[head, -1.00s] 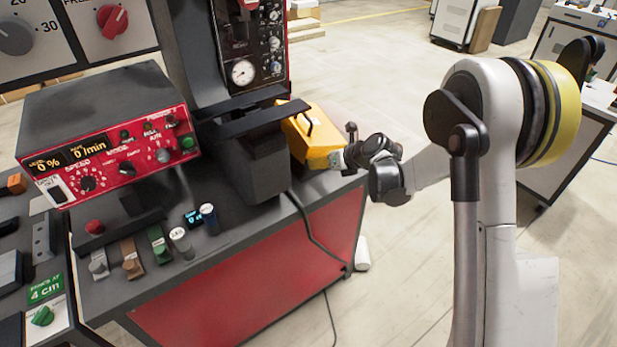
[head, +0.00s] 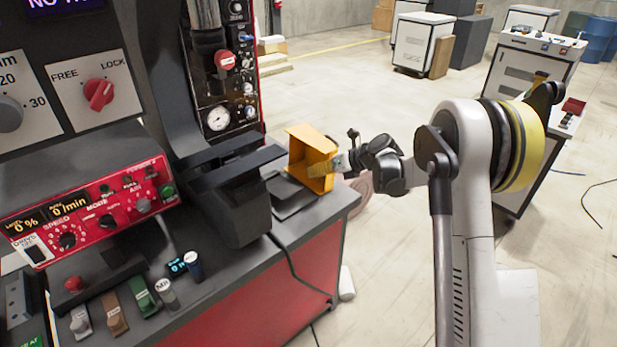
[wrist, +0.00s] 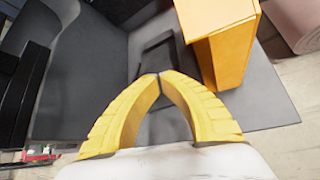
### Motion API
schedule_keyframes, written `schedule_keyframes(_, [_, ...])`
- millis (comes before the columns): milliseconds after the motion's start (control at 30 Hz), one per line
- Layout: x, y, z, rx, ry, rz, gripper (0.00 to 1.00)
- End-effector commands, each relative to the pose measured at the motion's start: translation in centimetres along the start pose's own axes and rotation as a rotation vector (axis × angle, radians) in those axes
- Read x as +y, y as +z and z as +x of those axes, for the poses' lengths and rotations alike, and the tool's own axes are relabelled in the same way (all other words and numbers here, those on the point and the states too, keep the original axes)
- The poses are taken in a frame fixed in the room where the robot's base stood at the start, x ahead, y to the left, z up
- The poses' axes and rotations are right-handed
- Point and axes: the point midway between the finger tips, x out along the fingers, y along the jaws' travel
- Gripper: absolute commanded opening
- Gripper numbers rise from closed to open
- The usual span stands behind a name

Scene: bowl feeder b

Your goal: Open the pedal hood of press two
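The orange-yellow pedal hood (head: 312,146) stands tipped up at the right end of the bench, with its hollow inside facing the camera. It also shows in the wrist view (wrist: 225,45), at the upper right, just right of my fingers. A dark pedal plate (head: 290,196) lies uncovered in front of it; in the wrist view a dark raised frame (wrist: 157,58) shows beyond my fingertips. Whether a finger touches the hood is unclear.
The black press body (head: 235,195) stands close left of the hood. A red control box (head: 90,210) and several small coloured switches are further left on the bench. A black cable runs over the bench front. Open floor lies to the right.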

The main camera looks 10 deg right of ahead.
Motion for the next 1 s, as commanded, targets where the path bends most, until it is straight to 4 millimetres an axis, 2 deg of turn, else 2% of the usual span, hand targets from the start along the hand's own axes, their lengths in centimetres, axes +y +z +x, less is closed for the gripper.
schedule_keyframes(300, [-1.1, 0.6, -0.5, 0.001, 0.000, -0.001, 0.00])
schedule_keyframes(1000, [-1.5, 0.5, -0.8, 0.001, -0.001, -0.001, 0.00])
